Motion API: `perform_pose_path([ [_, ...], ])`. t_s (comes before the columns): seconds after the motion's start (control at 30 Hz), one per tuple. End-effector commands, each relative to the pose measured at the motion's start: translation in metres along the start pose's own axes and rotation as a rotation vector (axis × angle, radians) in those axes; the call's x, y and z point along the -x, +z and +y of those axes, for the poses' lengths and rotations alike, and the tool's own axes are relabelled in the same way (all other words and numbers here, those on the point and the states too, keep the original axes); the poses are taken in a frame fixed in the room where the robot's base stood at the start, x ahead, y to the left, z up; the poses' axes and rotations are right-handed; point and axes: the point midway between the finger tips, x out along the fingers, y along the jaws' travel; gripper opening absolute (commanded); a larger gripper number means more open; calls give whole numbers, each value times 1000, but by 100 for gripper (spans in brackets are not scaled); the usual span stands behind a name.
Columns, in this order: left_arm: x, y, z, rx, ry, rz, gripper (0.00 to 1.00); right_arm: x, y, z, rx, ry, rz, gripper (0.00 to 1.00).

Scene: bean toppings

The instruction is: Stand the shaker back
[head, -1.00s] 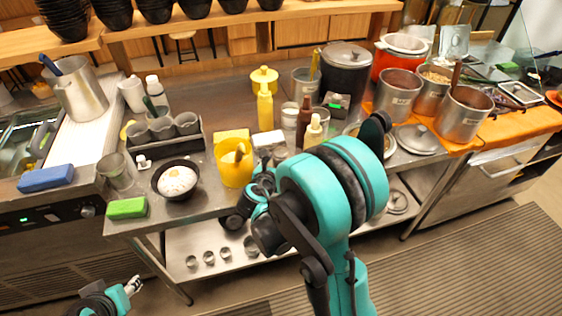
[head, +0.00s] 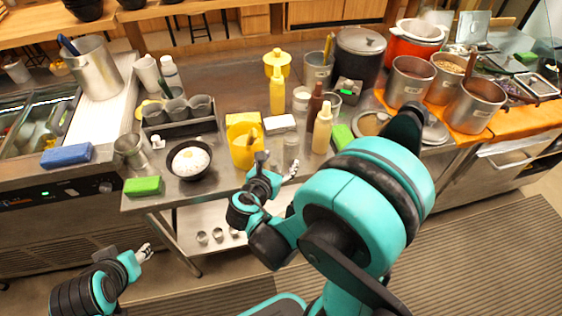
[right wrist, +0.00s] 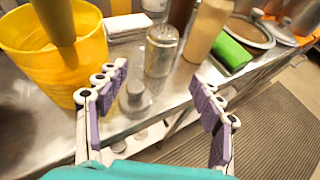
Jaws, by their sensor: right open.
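The shaker (head: 291,148) is a clear jar with a metal cap. It stands upright near the counter's front edge, between a yellow tub and a tan sauce bottle. In the right wrist view the shaker (right wrist: 161,50) shows ahead, between the directions of the two fingers and beyond their tips. My right gripper (head: 277,170) is open and empty at the counter's front edge, apart from the shaker. Its spread fingers (right wrist: 160,95) show in the wrist view. My left gripper (head: 145,253) hangs at lower left, away from the counter; its fingers are too small to read.
Close to the shaker are the yellow tub (head: 243,151) with a utensil, the tan bottle (head: 322,130), a white block (head: 280,123) and a green sponge (right wrist: 231,52). A bowl of rice (head: 190,160) stands left. The floor in front is clear.

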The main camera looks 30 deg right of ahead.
Motion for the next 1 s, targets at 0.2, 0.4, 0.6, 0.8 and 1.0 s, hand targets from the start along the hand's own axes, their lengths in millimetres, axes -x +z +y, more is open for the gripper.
perform_pose_path([
  [0.2, 0, 0, 0, 0, 0, 0, 44, 14, -8, -18, -562, -31, 233, 67],
  [0.4, 0, 0, 0, 0, 0, 0, 44, 58, -19, -33, -1383, -214, 529, 67],
  [0.6, 0, 0, 0, 0, 0, 0, 44, 107, -21, -37, -2046, -490, 733, 67],
  [0.8, 0, 0, 0, 0, 0, 0, 44, 132, -19, -36, -2337, -661, 814, 67],
  [1.0, 0, 0, 0, 0, 0, 0, 44, 134, -18, -36, -2365, -680, 821, 67],
])
